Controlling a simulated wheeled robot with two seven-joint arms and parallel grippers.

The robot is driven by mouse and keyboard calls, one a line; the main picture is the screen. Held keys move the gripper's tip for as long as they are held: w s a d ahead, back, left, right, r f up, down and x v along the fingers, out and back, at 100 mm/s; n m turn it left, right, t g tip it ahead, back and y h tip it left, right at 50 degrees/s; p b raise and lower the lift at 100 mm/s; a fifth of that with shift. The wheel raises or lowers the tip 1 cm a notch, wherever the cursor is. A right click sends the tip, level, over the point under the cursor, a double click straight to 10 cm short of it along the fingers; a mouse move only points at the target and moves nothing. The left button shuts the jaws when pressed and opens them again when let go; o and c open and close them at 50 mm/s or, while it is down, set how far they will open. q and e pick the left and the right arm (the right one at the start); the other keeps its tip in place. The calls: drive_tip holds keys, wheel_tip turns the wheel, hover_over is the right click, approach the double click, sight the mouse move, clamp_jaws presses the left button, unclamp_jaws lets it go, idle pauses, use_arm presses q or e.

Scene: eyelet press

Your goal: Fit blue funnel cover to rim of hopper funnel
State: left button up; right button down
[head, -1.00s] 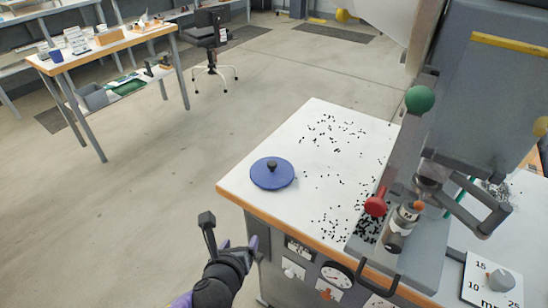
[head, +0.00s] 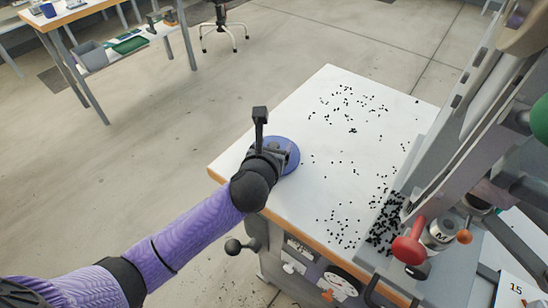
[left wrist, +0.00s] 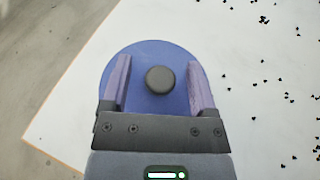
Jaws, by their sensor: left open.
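The blue funnel cover (head: 289,152) is a round disc lying flat on the white tabletop near its left edge. In the head view my left gripper (head: 272,150) is over it and hides much of it, including its knob. In the left wrist view the cover (left wrist: 152,58) shows a dark round knob (left wrist: 160,80) at its middle. The open fingers of my left gripper (left wrist: 160,88) stand on either side of the knob, with a gap to each side. I cannot make out the hopper funnel or its rim. My right gripper is not in view.
Small black eyelets (head: 345,100) are scattered over the white table (head: 300,110). The grey press (head: 455,150) with a red knob (head: 408,250) stands at the right. A workbench (head: 75,15) is at the back left. Open floor lies left of the table.

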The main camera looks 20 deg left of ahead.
use_arm(q)
drive_tip(key=shift+r, duration=0.1)
drive_tip(key=shift+c, duration=0.5)
clamp_jaws()
